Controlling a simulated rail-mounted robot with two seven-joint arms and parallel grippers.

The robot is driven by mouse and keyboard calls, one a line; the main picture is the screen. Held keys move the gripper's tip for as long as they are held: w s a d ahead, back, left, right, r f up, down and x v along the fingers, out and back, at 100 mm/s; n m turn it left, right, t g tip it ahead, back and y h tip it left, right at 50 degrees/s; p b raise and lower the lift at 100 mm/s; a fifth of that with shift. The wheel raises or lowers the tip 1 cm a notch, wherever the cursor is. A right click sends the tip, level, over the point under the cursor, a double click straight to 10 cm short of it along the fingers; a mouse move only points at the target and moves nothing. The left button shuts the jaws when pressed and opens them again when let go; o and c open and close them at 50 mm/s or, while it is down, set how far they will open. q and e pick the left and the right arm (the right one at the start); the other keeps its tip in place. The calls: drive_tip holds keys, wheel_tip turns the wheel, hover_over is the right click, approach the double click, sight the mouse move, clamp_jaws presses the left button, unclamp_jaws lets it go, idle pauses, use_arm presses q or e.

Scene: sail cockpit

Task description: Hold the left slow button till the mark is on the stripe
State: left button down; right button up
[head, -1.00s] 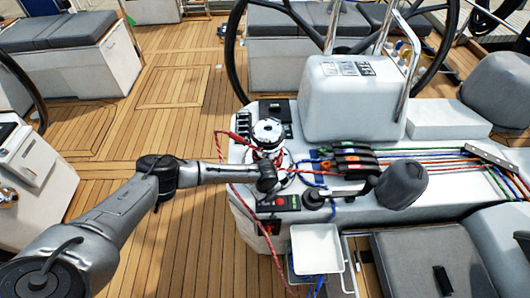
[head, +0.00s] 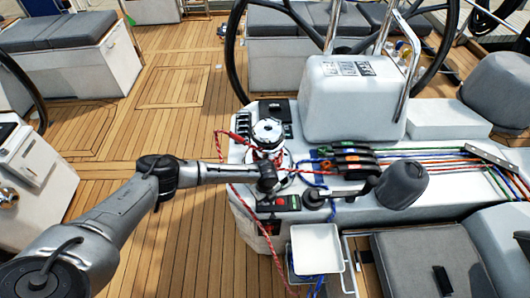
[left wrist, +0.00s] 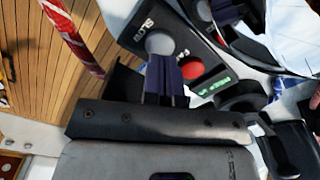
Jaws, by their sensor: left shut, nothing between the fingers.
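My left gripper (head: 267,182) is shut and empty, low over the black button panel (head: 282,203) beside the winch. In the left wrist view its closed fingers (left wrist: 166,80) end at a round grey button (left wrist: 160,43) next to the word SLOW. The tips seem to be on the button, but I cannot tell how far it is pressed. A red button (left wrist: 191,69) and a lit green display (left wrist: 213,87) sit beside it. The winch (head: 268,135) has red rope around it. I cannot make out the mark or stripe. My right gripper is out of view.
Rope clutches (head: 352,160) with coloured lines stand right of the winch. A grey rounded cover (head: 402,184) and a white tray (head: 317,248) are close by. The steering wheel is behind. The wooden deck (head: 180,230) at left is open.

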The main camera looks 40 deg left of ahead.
use_arm(q)
drive_tip(key=shift+f, duration=0.25)
drive_tip(key=shift+f+b, duration=0.25)
drive_tip(key=shift+b, duration=0.1)
drive_tip(key=shift+f, duration=0.1)
drive_tip(key=shift+f, duration=0.25)
